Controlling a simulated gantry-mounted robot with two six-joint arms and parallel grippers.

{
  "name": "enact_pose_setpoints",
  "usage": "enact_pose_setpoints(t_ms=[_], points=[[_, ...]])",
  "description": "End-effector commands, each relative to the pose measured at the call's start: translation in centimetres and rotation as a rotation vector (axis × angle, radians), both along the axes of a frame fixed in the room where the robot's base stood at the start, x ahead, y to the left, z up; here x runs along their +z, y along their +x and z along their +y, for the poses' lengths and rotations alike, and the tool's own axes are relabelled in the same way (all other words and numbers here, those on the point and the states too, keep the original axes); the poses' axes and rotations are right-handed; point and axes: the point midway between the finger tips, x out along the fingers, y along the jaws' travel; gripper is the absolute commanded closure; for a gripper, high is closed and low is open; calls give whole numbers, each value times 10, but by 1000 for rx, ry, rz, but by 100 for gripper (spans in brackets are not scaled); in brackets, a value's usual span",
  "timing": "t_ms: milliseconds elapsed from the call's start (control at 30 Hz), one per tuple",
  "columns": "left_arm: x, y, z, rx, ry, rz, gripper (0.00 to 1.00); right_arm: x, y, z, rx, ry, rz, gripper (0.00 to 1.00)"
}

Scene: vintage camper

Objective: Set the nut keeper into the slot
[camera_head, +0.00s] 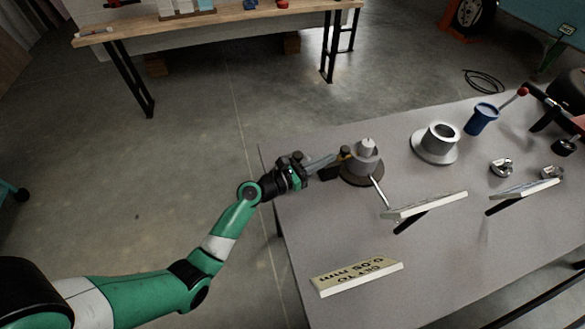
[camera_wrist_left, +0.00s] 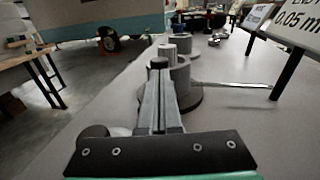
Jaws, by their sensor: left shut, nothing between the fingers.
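A grey cylindrical hub (camera_head: 364,165) with a lighter stub on top sits on a dark round base near the table's left edge. A thin rod (camera_head: 380,192) reaches from it toward the front right. My left gripper (camera_head: 340,158) is shut and empty, close against the hub's left side; I cannot tell whether it touches. In the left wrist view the shut fingers (camera_wrist_left: 159,95) overlap the hub (camera_wrist_left: 181,80) and partly hide it. Two small shiny metal pieces (camera_head: 501,168) (camera_head: 552,172) lie at the right; I cannot tell which thing is the nut keeper. No slot is clearly visible. My right gripper is not seen.
A flanged grey ring (camera_head: 436,143) and a blue cup (camera_head: 482,119) stand farther right on the grey table (camera_head: 460,260). The table's front middle is clear.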

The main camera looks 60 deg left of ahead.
Motion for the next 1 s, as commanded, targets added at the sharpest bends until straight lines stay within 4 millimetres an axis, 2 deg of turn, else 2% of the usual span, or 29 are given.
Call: enact_pose_setpoints(t_ms=[100,300,433,600,1000], points=[[3,-26,0,-1,-4,3,100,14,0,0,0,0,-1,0],[2,-73,3,1,-2,1,100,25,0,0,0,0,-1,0],[1,-94,3,-2,-1,1,100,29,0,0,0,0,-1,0],[1,-106,3,-4,0,-1,100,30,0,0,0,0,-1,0],[1,-106,3,-4,0,-1,100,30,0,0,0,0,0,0]])
